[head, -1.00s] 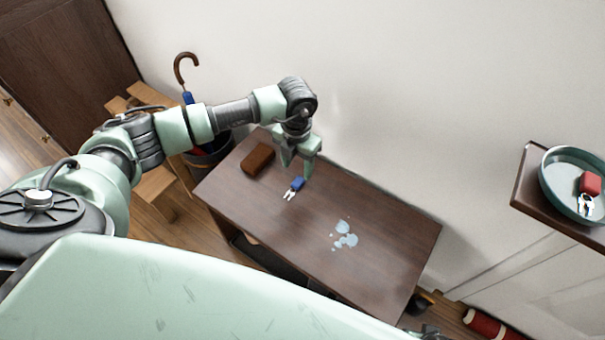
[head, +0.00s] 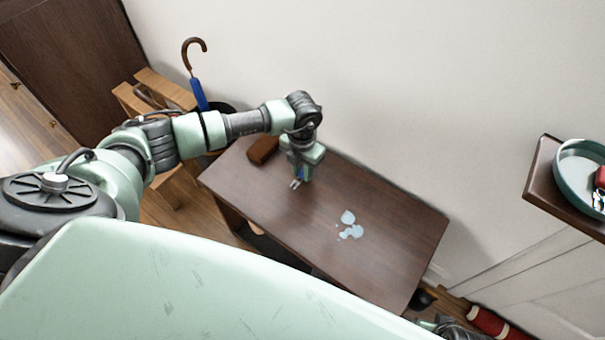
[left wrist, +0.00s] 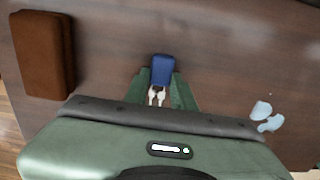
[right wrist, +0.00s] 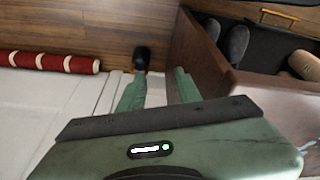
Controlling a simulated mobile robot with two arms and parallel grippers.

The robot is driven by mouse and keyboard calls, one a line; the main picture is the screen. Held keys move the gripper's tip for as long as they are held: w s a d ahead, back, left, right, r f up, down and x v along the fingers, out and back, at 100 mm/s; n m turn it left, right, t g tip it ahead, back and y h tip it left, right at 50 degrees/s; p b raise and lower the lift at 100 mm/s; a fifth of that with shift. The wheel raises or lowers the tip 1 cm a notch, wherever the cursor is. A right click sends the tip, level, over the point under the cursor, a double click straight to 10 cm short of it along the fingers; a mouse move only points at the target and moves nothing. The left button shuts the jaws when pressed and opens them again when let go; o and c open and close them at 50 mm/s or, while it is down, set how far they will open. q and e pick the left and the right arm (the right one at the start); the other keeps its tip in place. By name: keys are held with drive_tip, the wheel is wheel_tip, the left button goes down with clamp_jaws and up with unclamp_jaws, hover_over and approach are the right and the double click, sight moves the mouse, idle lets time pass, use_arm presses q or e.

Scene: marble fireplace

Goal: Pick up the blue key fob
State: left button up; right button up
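The blue key fob (left wrist: 163,69) with its silver keys (left wrist: 156,95) lies on the dark wooden table (head: 380,215). In the left wrist view it sits between the two fingers of my left gripper (left wrist: 160,78). The fingers stand on either side of it, with a small gap that suggests they are not closed on it. In the head view my left gripper (head: 301,178) points down at the table and hides most of the fob. My right gripper (right wrist: 160,75) is open and empty, low beside the table's end.
A brown block-like object (head: 262,150) lies on the table close to my left gripper. A pale blue spill-like patch (head: 348,226) marks the table. A teal bowl (head: 570,170) with a red item (head: 600,177) stands on a shelf at right. An umbrella (head: 197,85) stands behind my left arm.

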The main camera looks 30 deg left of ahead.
use_arm(q)
clamp_jaws()
